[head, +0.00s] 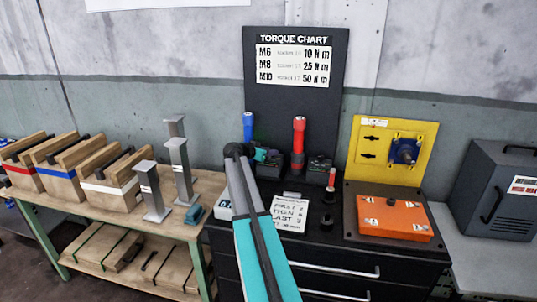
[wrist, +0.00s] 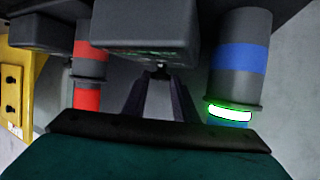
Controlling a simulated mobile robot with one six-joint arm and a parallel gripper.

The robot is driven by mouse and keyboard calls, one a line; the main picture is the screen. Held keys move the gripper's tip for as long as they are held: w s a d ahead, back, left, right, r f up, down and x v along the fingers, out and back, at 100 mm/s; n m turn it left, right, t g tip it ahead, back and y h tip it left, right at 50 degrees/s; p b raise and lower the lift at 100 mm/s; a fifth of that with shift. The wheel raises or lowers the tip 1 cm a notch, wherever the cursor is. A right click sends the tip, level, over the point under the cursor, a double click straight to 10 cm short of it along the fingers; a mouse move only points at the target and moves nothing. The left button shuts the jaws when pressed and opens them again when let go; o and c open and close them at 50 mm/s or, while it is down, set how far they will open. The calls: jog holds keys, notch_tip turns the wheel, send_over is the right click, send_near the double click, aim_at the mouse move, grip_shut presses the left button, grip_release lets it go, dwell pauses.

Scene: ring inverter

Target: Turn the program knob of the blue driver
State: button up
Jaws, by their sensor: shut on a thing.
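The blue driver (head: 248,127) stands upright in its holder on the dark bench; only its blue upper part shows clearly past my arm. In the wrist view it is the grey body with a blue band (wrist: 238,62) at the right, with a lit white-green ring. A dark control box (wrist: 145,35) fills the upper middle there. My gripper (wrist: 160,75) reaches to this box's face, its two dark fingers closed around the small program knob (wrist: 160,69), which is mostly hidden. In the head view my arm covers most of the gripper.
A red driver (head: 298,135) with its own box (head: 320,168) stands just right. The torque chart board (head: 295,95) rises behind. A yellow panel (head: 375,160) and an orange box (head: 393,216) are farther right. Grey stands (head: 180,170) and wooden bins (head: 115,183) are left.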

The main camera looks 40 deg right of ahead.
jog(key=shift+s+d+n+t+y+b, duration=0.1)
jog(key=shift+s+n+t+y+b, duration=0.3)
jog(key=shift+n+t+b, duration=0.5)
jog(key=shift+s+d+r+n+t+y+p, duration=0.15)
jog(key=shift+n+t+p, duration=0.15)
jog(key=shift+n+t, duration=0.2)
jog(key=shift+a+f+n+t+y+p, duration=0.15)
jog(key=shift+n+t+p, duration=0.1)
jog(key=shift+n+t, duration=0.25)
jog(key=shift+d+r+t+p, duration=0.15)
jog(key=shift+t+p, duration=0.2)
jog(key=shift+t, duration=0.05)
jog(key=n+t+p, duration=0.1)
jog(key=p, duration=0.1)
jog(key=n+t+y+p, duration=0.1)
jog(key=p, duration=0.2)
jog(key=shift+s+d+r+y, duration=0.1)
jog(key=shift+s+d+y, duration=0.05)
jog(key=shift+y, duration=0.15)
jog(key=shift+f+n+t+y+p, duration=0.25)
jog(key=shift+n+t+p, duration=0.35)
jog(key=shift+p, duration=1.05)
jog(key=o, duration=0.7)
jog(key=shift+s+r, duration=0.1)
